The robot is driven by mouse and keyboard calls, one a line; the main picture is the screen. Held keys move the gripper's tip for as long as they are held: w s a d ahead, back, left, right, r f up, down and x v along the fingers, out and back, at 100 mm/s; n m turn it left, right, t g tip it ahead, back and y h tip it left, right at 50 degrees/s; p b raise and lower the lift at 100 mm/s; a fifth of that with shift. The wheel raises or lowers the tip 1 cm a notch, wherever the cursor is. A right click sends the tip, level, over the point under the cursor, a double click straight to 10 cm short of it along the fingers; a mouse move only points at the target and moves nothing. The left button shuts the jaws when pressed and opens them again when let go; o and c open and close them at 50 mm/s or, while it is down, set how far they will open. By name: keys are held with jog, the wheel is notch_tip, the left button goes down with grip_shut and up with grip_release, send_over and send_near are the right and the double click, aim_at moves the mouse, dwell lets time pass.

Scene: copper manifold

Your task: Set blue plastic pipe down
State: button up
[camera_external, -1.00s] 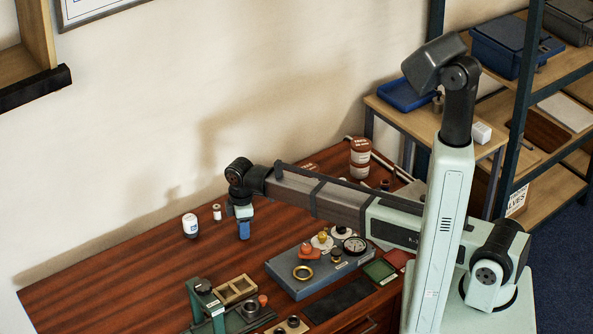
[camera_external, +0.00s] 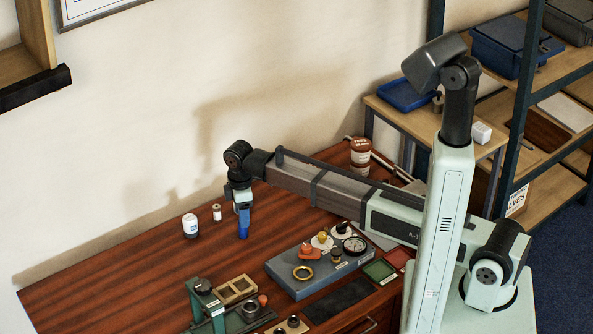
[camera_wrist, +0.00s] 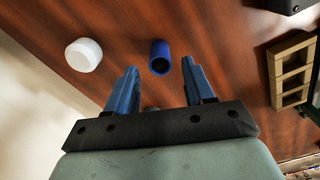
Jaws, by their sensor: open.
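The blue plastic pipe (camera_external: 243,228) stands upright on the wooden table, below my gripper (camera_external: 242,207). In the wrist view the pipe (camera_wrist: 160,58) shows its open round end, just beyond and between the tips of my gripper (camera_wrist: 159,68). The two blue fingers are spread apart, with a visible gap on each side of the pipe. The fingers are empty. The pipe's lower end is hard to see.
A white-capped bottle (camera_external: 190,225) and a small vial (camera_external: 217,212) stand to the left. The wrist view shows a white cap (camera_wrist: 84,55) and a wooden compartment tray (camera_wrist: 293,70). A grey-blue fixture block (camera_external: 290,280) lies to the right. Table around the pipe is bare.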

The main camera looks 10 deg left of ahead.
notch_tip(320, 180, up, 7)
jog(key=shift+f, duration=0.2)
dwell(0.6)
